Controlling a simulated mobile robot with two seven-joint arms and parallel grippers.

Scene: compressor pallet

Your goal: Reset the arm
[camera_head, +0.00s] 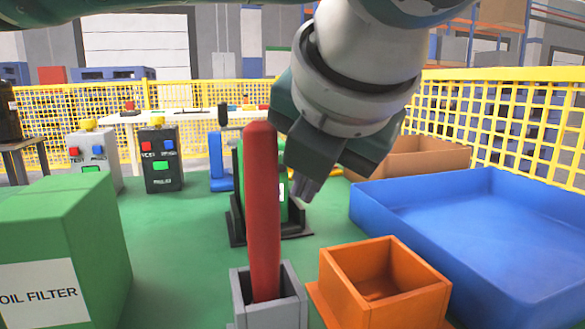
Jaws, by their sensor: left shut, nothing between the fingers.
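My left gripper (308,189) hangs in the upper middle of the head view, with its fingertips pointing down and to the left. It is shut and empty. Its fingertips are to the right of a red rod (262,210), which stands nearly upright in a grey square holder (270,314). Behind the fingers stands a green device on a black base (238,228), partly hidden by the rod and my gripper. My right gripper is not in view.
An orange bin (428,304) and a large blue tray (550,298) are at the right, with a brown box (432,160) behind. A green oil filter box (75,225) stands at the left. Two button boxes (92,152) (161,170) stand behind it. The green tabletop (165,240) is clear at centre left.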

